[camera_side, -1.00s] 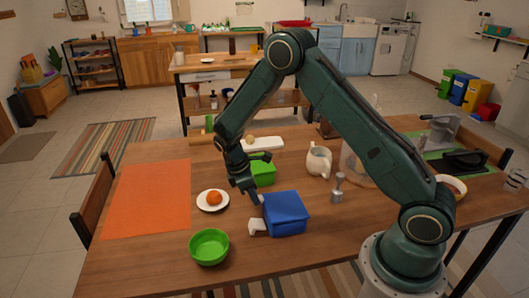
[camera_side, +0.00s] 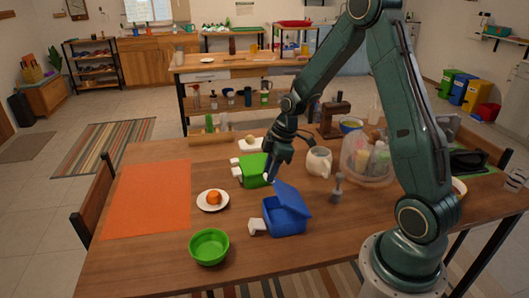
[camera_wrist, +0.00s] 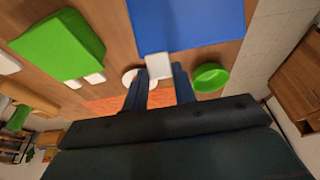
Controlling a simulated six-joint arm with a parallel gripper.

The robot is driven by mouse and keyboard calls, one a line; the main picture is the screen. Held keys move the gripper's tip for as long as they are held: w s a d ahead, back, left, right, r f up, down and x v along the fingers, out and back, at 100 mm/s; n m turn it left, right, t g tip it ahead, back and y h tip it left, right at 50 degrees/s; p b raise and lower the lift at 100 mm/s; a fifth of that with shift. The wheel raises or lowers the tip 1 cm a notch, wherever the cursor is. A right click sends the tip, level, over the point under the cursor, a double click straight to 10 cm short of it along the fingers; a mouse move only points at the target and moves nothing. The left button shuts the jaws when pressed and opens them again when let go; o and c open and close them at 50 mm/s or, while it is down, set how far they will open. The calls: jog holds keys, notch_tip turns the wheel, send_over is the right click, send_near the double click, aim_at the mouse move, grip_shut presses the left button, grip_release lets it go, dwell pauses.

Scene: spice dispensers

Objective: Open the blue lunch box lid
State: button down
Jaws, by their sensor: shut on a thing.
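The blue lunch box (camera_side: 284,219) stands on the wooden table with its blue lid (camera_side: 291,199) partly raised and tilted, left edge up. The lid also fills the top of the wrist view (camera_wrist: 188,22). My gripper (camera_side: 269,177) is above the box's left side, at the lid's raised edge. In the wrist view, my gripper (camera_wrist: 160,70) has its two fingers on either side of a white tab (camera_wrist: 158,66) on the lid, shut on it. Another white tab (camera_side: 257,226) sticks out low on the box's left side. The inside of the box is mostly hidden.
A green lunch box (camera_side: 254,170) stands behind, close to my gripper. A plate (camera_side: 213,205) with an orange fruit and a green bowl (camera_side: 209,247) are to the left. A cream pitcher (camera_side: 319,162) and a grey utensil (camera_side: 337,188) are to the right. The orange mat (camera_side: 147,198) is clear.

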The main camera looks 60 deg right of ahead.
jog(key=shift+s+d+r+t+y, duration=0.6)
jog(key=shift+s+d+r+y, duration=0.1)
jog(key=shift+s+d, duration=0.15)
jog(key=shift+s+d+r+t+y, duration=0.3)
jog(key=shift+s+d+t+y, duration=0.15)
jog(key=shift+d, duration=0.1)
jog(key=shift+s+d+r+t+y, duration=0.25)
jog(key=shift+s+d+t+y, duration=0.1)
jog(key=shift+s+d, duration=0.15)
jog(key=shift+s+d+r, duration=0.15)
jog(key=shift+s+d, duration=0.45)
jog(key=shift+d, duration=0.05)
jog(key=shift+s+d+r, duration=0.15)
jog(key=shift+s+d, duration=0.45)
jog(key=c, duration=1.1)
grip_release()
jog(key=shift+v, duration=3.75)
